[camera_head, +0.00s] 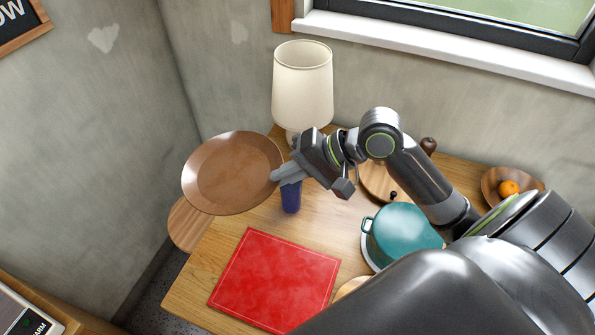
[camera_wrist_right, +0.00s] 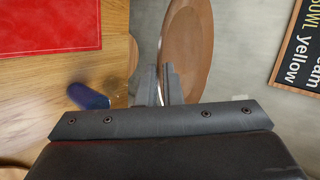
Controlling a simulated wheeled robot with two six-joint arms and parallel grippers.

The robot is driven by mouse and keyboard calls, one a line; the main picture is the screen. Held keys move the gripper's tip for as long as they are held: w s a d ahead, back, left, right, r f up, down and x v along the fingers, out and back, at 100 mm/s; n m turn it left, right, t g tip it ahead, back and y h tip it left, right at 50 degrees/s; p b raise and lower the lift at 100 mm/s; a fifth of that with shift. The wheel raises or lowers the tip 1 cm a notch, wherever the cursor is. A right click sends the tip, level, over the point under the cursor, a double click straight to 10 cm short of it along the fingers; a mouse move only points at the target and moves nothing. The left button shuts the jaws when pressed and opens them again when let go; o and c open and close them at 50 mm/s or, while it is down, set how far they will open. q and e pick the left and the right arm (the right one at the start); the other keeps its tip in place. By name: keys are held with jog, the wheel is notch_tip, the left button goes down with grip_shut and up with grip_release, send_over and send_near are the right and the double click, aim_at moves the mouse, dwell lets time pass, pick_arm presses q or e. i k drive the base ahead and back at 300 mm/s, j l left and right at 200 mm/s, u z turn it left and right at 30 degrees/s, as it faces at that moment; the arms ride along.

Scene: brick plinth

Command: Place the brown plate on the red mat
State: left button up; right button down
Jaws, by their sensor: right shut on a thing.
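The brown plate (camera_head: 232,172) is held in the air, tilted, above the left back part of the table. My right gripper (camera_head: 277,176) is shut on its right rim; in the right wrist view the plate (camera_wrist_right: 188,45) shows nearly edge-on between the fingers (camera_wrist_right: 165,84). The red mat (camera_head: 275,280) lies flat and bare on the front left of the table, below and apart from the plate. Its corner also shows in the right wrist view (camera_wrist_right: 50,25). My left gripper is not in view.
A blue cup (camera_head: 291,197) stands below my right gripper. A cream lamp (camera_head: 302,85) is behind it. A teal pot (camera_head: 402,236) stands right of the mat. A round wooden board (camera_head: 187,224) is partly under the plate at the left edge. A bowl with an orange (camera_head: 509,188) is at right.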

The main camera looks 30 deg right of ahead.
aim_at(276, 281)
jog(key=k+j+z, duration=0.2)
jog(key=j, duration=0.2)
jog(key=k+j+z, duration=0.2)
jog(key=j, duration=0.2)
jog(key=k+j+z, duration=0.2)
jog(key=k+j, duration=0.05)
jog(key=j, duration=0.15)
